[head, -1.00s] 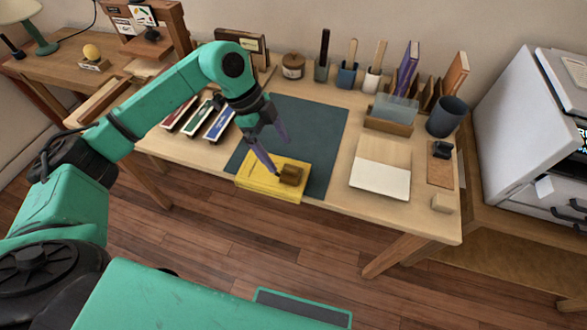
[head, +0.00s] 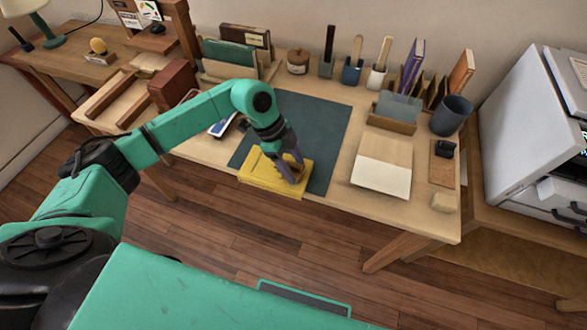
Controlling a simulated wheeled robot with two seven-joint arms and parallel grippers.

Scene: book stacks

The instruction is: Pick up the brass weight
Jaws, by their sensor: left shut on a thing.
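The brass weight (head: 292,176) is a small brown-gold block on top of a yellow book (head: 262,175). The book lies at the front edge of the dark mat (head: 325,130). My left gripper (head: 294,174) reaches down from the upper left with its purple fingers at the weight. It is shut on the weight, which the fingers partly hide. The weight appears to be still at the book's top; I cannot tell if there is a gap under it. My right gripper is not in view.
A pale board (head: 382,178) lies right of the mat. A dark cup (head: 451,115), a card tray (head: 392,120) and several tool holders stand along the back. Books and a rack (head: 235,60) stand behind my left arm. The mat's right part is clear.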

